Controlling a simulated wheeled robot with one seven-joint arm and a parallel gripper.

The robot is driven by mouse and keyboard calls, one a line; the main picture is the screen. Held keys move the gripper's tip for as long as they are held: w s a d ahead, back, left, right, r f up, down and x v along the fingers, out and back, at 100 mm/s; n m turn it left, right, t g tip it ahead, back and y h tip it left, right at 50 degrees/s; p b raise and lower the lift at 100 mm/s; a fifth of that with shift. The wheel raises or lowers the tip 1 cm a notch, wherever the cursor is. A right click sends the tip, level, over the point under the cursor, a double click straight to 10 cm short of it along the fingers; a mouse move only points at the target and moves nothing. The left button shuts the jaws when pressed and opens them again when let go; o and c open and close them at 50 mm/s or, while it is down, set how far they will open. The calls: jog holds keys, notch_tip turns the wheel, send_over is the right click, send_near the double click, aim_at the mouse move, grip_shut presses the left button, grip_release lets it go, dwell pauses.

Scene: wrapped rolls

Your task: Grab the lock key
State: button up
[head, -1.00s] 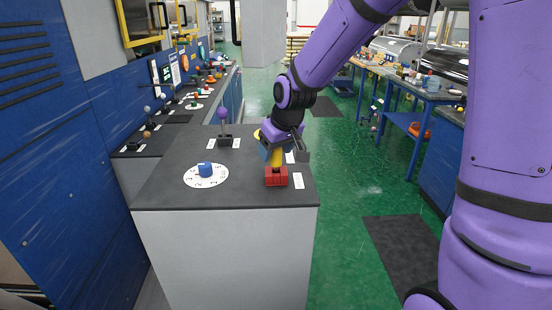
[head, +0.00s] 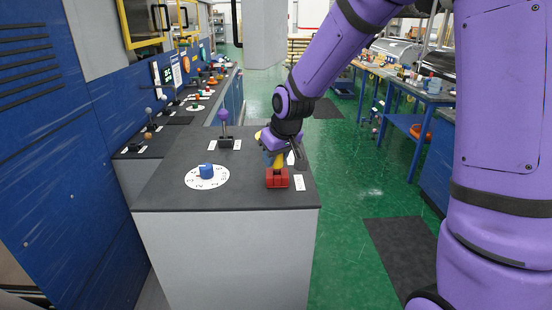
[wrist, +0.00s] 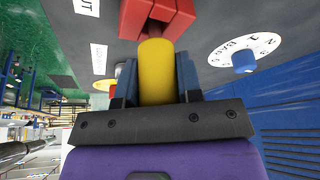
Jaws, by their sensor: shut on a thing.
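The yellow lock key (head: 279,162) stands at the red lock block (head: 277,179) near the front right of the dark counter. In the wrist view the key is a thick yellow cylinder (wrist: 156,72), with its far end at a slot in the red block (wrist: 157,18). My gripper (wrist: 158,80) is shut on the key, with one blue finger on each side of it. In the head view my gripper (head: 277,158) partly hides the key. I cannot tell how deep the key sits in the block.
A blue knob (head: 206,170) on a white numbered dial (head: 222,178) is left of the block. A purple-topped lever (head: 224,122) stands behind. White labels (head: 299,183) lie beside the block. The counter (head: 240,197) is bare at its front; green floor lies right.

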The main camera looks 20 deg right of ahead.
jog(key=shift+r, duration=0.15)
notch_tip(320, 180, up, 4)
jog(key=shift+f, duration=0.2)
jog(key=s+r, duration=0.1)
jog(key=s, duration=1.5)
jog(key=shift+a, duration=0.45)
